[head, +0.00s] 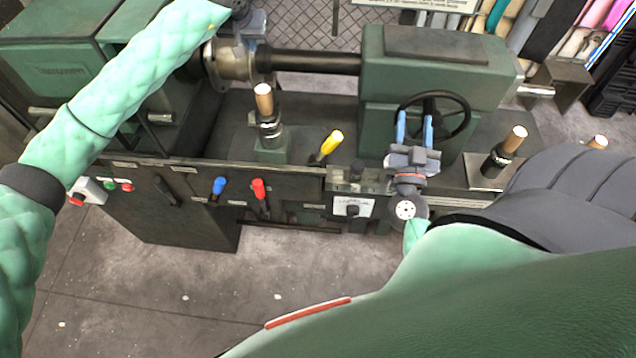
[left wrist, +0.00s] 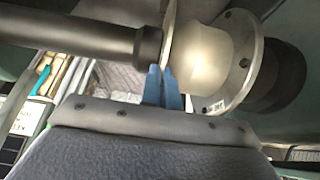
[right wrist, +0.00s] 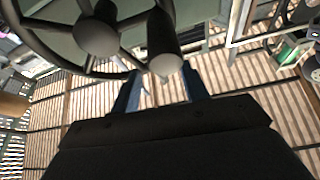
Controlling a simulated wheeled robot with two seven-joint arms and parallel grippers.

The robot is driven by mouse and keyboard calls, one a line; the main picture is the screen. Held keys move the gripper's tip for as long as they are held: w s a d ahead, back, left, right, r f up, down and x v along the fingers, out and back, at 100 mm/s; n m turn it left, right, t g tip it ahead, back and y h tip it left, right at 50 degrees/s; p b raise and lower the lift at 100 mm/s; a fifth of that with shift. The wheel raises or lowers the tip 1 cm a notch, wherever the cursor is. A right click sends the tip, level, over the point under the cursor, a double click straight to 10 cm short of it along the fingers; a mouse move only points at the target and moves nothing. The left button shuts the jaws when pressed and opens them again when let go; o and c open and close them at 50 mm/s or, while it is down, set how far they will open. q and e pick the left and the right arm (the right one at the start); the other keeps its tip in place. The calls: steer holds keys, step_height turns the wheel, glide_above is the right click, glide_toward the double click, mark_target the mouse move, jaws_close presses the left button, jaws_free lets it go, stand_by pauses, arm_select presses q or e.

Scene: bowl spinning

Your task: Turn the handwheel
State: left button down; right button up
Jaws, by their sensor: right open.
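The black handwheel (head: 462,112) is mounted on the green tailstock; it also shows in the right wrist view (right wrist: 96,38), with a dark cylindrical handle (right wrist: 163,45). My right gripper (head: 414,125) is open at the wheel's near side. In the right wrist view, its blue fingers (right wrist: 160,85) are apart, with the handle's end above and between them. My left gripper (head: 246,40) is at the lathe's spindle. In the left wrist view, its fingers (left wrist: 162,72) are close together on the lower edge of a thin metal disc (left wrist: 170,28), beside a pale rounded form (left wrist: 202,62).
The green tailstock (head: 430,75) carries a dark ram (head: 315,61) toward the disc. Wooden-ended posts (head: 264,105) (head: 512,140) and a yellow-handled lever (head: 331,143) rise from the bed. Blue (head: 219,186) and red (head: 258,189) levers stand on the front.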

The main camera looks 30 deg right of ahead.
arm_select(q)
steer(key=shift+d, duration=0.1)
arm_select(e)
steer(key=v, duration=1)
steer(key=w+a+f+n+g+y, duration=0.1)
steer(key=w+a+f+n+y, duration=0.3)
steer(key=a+f+y, duration=0.3)
steer(key=w+a+f+n+g+y, duration=0.2)
steer(key=a+f+y, duration=0.6)
steer(key=f, duration=0.8)
steer(key=shift+w+a+f+n+g+y, duration=0.3)
steer(key=shift+w+a+n, duration=0.95)
steer(key=shift+a+n, duration=0.35)
steer(key=shift+d, duration=0.1)
arm_select(q)
steer(key=c, duration=1.6)
jaws_free()
